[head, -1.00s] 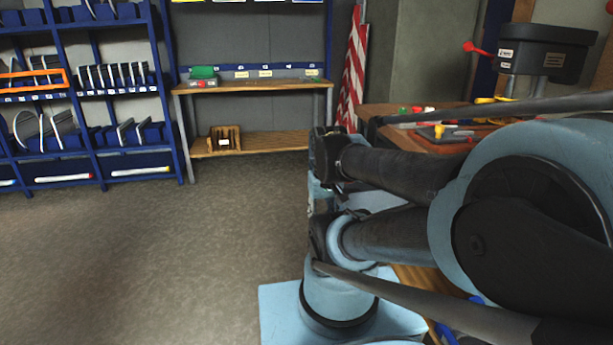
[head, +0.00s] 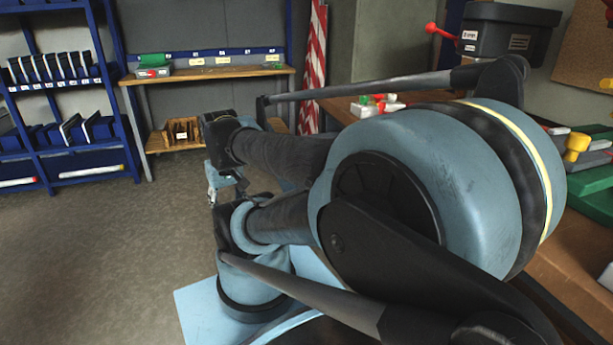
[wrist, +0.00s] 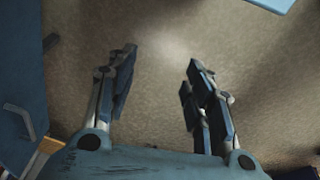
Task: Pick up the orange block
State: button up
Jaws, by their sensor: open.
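I cannot make out an orange block in either view. My gripper (wrist: 160,68) is open in the wrist view, its two dark-padded fingers well apart. There is nothing between the fingers but bare grey-brown floor beyond. In the head view my arm fills the middle and right and hides part of the workbench (head: 560,262) behind it.
The wooden workbench at right holds a yellow-knobbed item (head: 576,145), small red and green pieces (head: 378,103) and a dark grey bin (head: 508,40). Blue shelving (head: 70,150) and a wooden shelf unit (head: 215,72) stand at the back left. The left floor (head: 100,250) is clear.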

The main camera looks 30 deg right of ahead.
jog(key=o, duration=0.3)
jog(key=shift+s+d+r, duration=0.1)
jog(key=shift+d+r, duration=0.05)
jog(key=shift+r, duration=0.2)
jog(key=w+d+r, duration=0.5)
jog(key=w+r, duration=0.1)
jog(key=w, duration=0.2)
jog(key=w+d+r+m, duration=0.1)
jog(key=w+d, duration=0.5)
jog(key=d, duration=0.4)
jog(key=w+d+r+m, duration=0.15)
jog(key=w+d, duration=0.35)
jog(key=d, duration=0.5)
jog(key=w+d+f, duration=0.2)
jog(key=d+f, duration=0.1)
jog(key=d, duration=1.1)
jog(key=shift+g, duration=0.3)
jog(key=f, duration=0.3)
jog(key=w+f, duration=0.1)
jog(key=f, duration=0.7)
jog(key=shift+w+d+f, duration=0.1)
jog(key=shift+w+f, duration=0.15)
jog(key=shift+w, duration=0.05)
jog(key=shift+d+f, duration=0.15)
jog(key=shift+f, duration=0.8)
jog(key=shift+d+f, duration=0.15)
jog(key=shift+f, duration=0.8)
jog(key=shift+w+f, duration=0.1)
jog(key=shift+f, duration=0.65)
jog(key=shift+c, duration=0.5)
